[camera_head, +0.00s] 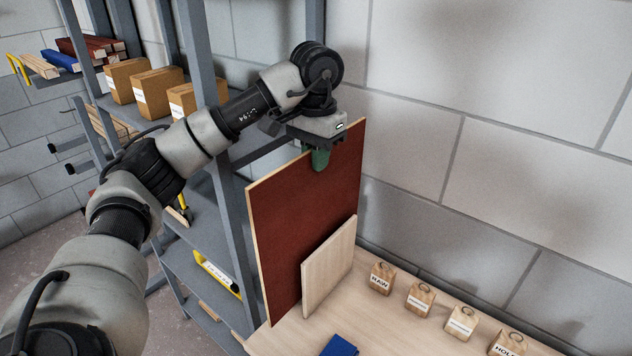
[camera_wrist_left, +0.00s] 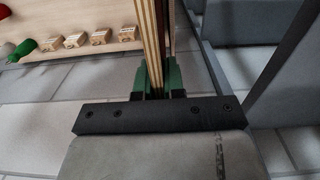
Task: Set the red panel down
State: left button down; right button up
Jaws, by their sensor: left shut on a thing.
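The red panel (camera_head: 300,215) is a large flat board with a pale edge, upright and slightly tilted at the left end of the wooden table. My left gripper (camera_head: 319,158) is shut on its top edge; one green finger shows on the red face. In the left wrist view, the board's striped edge (camera_wrist_left: 152,45) runs between the green fingers of the gripper (camera_wrist_left: 158,80). A smaller pale panel (camera_head: 330,265) stands in front of the red panel and hides its lower right part. I cannot tell whether the red panel's bottom rests on the table. My right gripper is not in view.
The table (camera_head: 395,325) carries several labelled wooden blocks (camera_head: 382,279) along the wall and a blue piece (camera_head: 340,346) at the front. A grey shelf rack (camera_head: 228,190) stands close left of the panel, with cardboard boxes (camera_head: 157,92). The block wall (camera_head: 490,130) is behind.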

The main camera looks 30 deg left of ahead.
pick_arm(q)
jog(key=shift+f+p, duration=0.65)
jog(key=shift+f, duration=1.95)
jog(key=c, duration=1.2)
grip_release()
jog(key=shift+s, duration=0.1)
jog(key=shift+r, duration=0.45)
notch_tip(320, 180, up, 11)
send_over(316, 176)
jog(key=shift+w+a+r, duration=0.15)
jog(key=shift+w+r, duration=0.05)
